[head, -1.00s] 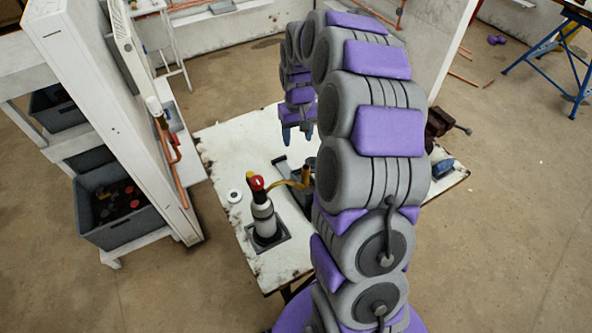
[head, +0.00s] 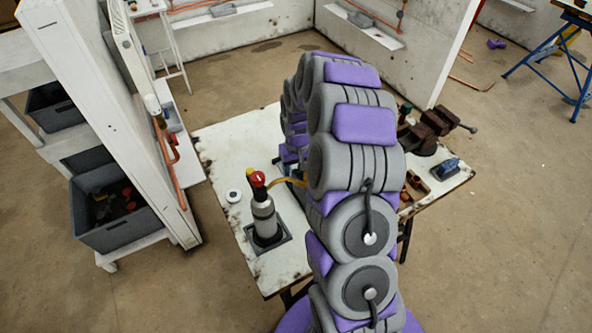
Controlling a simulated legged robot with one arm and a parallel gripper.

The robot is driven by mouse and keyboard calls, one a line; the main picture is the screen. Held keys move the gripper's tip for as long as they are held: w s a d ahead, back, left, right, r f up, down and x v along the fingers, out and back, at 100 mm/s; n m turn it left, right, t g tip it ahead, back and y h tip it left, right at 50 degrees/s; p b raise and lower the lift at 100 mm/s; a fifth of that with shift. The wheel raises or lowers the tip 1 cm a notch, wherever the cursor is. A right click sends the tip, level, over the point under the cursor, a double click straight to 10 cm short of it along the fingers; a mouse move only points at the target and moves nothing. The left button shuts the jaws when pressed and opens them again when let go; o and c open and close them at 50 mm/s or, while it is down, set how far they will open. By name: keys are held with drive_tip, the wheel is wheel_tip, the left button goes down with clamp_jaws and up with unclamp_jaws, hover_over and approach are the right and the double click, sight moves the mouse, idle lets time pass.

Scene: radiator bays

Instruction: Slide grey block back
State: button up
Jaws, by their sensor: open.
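My gripper (head: 287,160) is low over the white worktable (head: 225,150), left of my arm, and is open. Its fingers are small and partly hidden behind my arm. Just below it is a yellow-handled tool (head: 290,182), mostly covered by my arm; I cannot tell whether they touch. I cannot single out the grey block for sure. A small grey piece (head: 222,9) lies on the left wall ledge, and another (head: 361,19) lies on the right wall ledge. My gripper is well away from both.
A grey bottle with a red top (head: 263,210) stands upright on a dark square tray (head: 268,243). A white roll (head: 233,196) is beside it. A vise (head: 432,127) and a blue tool (head: 445,168) are at the table's right. A grey crate (head: 112,213) is at left.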

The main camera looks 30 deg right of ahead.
drive_tip(key=shift+f, duration=0.1)
drive_tip(key=shift+c, duration=0.5)
clamp_jaws()
